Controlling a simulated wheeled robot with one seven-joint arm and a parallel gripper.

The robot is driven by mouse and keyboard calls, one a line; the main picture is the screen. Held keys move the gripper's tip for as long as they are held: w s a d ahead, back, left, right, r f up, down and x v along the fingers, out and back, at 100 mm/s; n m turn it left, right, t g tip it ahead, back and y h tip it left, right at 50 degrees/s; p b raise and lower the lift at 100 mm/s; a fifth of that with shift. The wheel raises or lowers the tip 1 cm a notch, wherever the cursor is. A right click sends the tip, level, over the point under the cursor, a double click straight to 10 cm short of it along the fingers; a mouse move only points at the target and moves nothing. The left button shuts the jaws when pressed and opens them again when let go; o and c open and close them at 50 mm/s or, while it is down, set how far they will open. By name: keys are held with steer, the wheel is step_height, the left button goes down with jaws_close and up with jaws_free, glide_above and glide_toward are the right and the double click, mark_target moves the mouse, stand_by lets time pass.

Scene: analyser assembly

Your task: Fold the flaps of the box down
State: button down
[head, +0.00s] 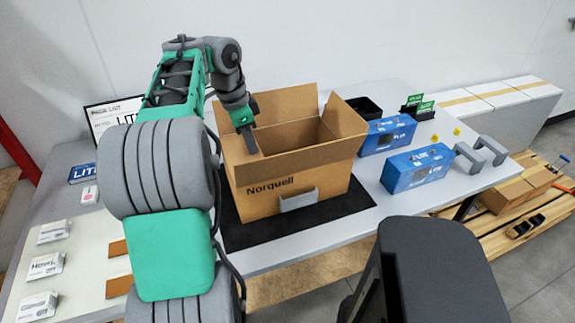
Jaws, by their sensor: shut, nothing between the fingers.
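The open cardboard box (330,186), marked Norquell, stands on a black mat (237,235) on the table. Its back flap (286,104) stands up. Its right flap (345,116) stands up and leans a little outward. Its left flap (222,122) is also raised, partly behind my gripper. Along the front, the front flap (310,156) rises above the printed panel; its exact tilt is hard to tell. My gripper (250,143) is shut and empty, pointing down at the box's left side, near the left flap. I cannot tell whether it touches the cardboard. The box's inside is mostly hidden.
Two blue boxed devices (388,136) (416,167) stand right of the box, with grey handle-like parts (481,154) beside them. A black bin (364,107) and green cards (420,106) are behind. White packets (46,265) lie on the left surface. A pallet (520,215) is at the right.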

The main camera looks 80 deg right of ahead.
steer(key=shift+f, duration=0.2)
stand_by(0.6)
steer(key=shift+r, duration=0.15)
step_height(320, 180, up, 7)
steer(key=p, duration=0.7)
steer(key=shift+r, duration=0.15)
